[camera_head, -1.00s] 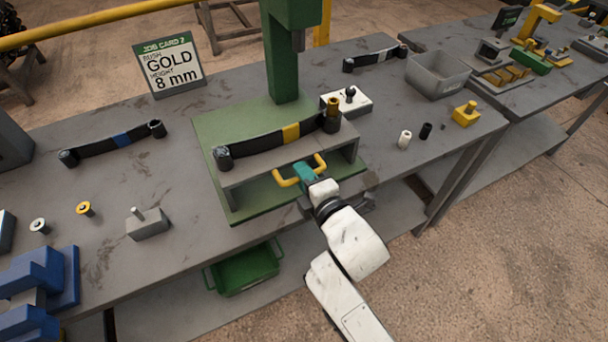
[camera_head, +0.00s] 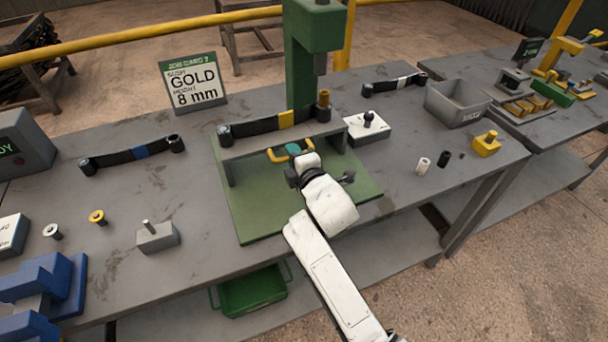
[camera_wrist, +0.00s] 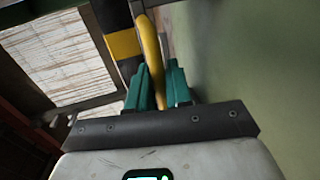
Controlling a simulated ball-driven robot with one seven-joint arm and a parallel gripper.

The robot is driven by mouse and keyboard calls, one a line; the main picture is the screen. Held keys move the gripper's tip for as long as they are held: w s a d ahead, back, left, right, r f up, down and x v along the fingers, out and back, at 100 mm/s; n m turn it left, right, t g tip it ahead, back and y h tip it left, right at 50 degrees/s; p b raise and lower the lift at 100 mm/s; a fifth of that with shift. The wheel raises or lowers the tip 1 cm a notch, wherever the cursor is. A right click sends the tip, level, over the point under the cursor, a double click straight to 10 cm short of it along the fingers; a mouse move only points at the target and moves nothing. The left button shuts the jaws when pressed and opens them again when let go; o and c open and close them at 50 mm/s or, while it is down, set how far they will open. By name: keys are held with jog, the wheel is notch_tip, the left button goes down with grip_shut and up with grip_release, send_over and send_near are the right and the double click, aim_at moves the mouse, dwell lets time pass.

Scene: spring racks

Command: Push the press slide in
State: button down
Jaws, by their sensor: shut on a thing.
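The press (camera_head: 303,75) is a green column on a green base plate (camera_head: 250,212). Its grey slide (camera_head: 240,148) carries a black leaf spring (camera_head: 258,126) with a yellow band. My gripper (camera_head: 294,150) is shut on the slide's yellow handle (camera_head: 275,157) at the slide's front. In the wrist view the teal fingers (camera_wrist: 159,85) lie on both sides of the yellow handle bar (camera_wrist: 151,55). My wrist hides part of the handle in the head view.
A job card (camera_head: 193,84) reads gold, 8 mm. A white block with a black knob (camera_head: 367,127) stands right beside the press.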

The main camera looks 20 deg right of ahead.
jog(key=x, duration=0.3)
jog(key=shift+r+b, duration=0.2)
jog(key=shift+b, duration=0.15)
jog(key=shift+w+r, duration=0.15)
jog(key=shift+w, duration=0.05)
jog(key=c, duration=1.2)
grip_release()
jog(key=shift+w, duration=0.15)
jog(key=v, duration=1.1)
